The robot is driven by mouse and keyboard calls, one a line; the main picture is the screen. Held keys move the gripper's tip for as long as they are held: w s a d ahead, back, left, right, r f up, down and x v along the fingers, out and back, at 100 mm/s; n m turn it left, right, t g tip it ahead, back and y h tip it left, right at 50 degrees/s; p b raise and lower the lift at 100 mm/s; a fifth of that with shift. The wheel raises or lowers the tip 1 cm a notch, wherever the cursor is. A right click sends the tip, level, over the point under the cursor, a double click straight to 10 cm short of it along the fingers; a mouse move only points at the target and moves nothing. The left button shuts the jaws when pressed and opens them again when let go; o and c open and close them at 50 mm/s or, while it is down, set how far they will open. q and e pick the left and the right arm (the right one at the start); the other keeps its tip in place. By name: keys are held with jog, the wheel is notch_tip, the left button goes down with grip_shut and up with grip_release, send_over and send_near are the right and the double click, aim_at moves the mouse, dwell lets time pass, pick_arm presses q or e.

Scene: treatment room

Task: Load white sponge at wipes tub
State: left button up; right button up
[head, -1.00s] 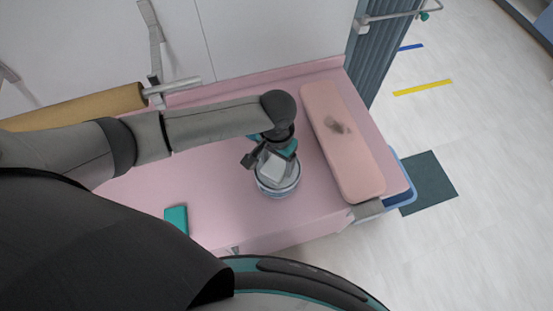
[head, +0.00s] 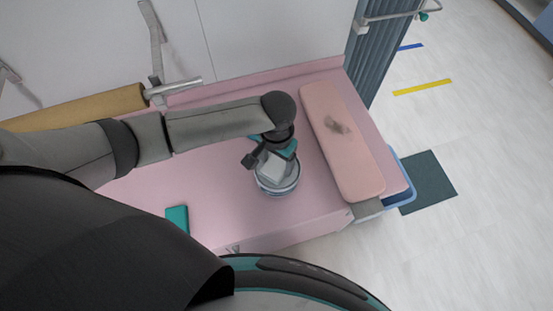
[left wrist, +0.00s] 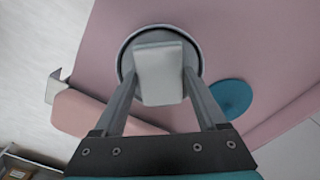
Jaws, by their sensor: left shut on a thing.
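The white sponge (head: 271,167) is a pale block held between the fingers of my left gripper (head: 269,158). The left wrist view also shows the sponge (left wrist: 160,72), with one finger of the gripper (left wrist: 161,80) on each side. The wipes tub (head: 279,190) is a round, pale tub with a blue-grey band, standing on the pink couch. In the left wrist view its round rim (left wrist: 124,60) shows around the far part of the sponge. The sponge overlaps the tub's opening in both views; whether it touches the tub I cannot tell. My right gripper is not in view.
The pink couch (head: 215,180) carries a pink cushion (head: 345,155) with a dark smudge, to the tub's right. A teal block (head: 177,218) lies near its front edge. A teal disc (left wrist: 232,98) lies beside the tub. The couch left of the tub is mostly clear.

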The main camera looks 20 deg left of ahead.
aim_at(277, 165)
pick_arm(q)
jog(key=shift+s+f, duration=0.15)
jog(key=shift+s, duration=0.05)
notch_tip(277, 165, up, 3)
jog(key=p, duration=0.3)
jog(key=shift+w, duration=0.1)
jog(key=shift+w+r, duration=0.1)
jog(key=shift+r, duration=2)
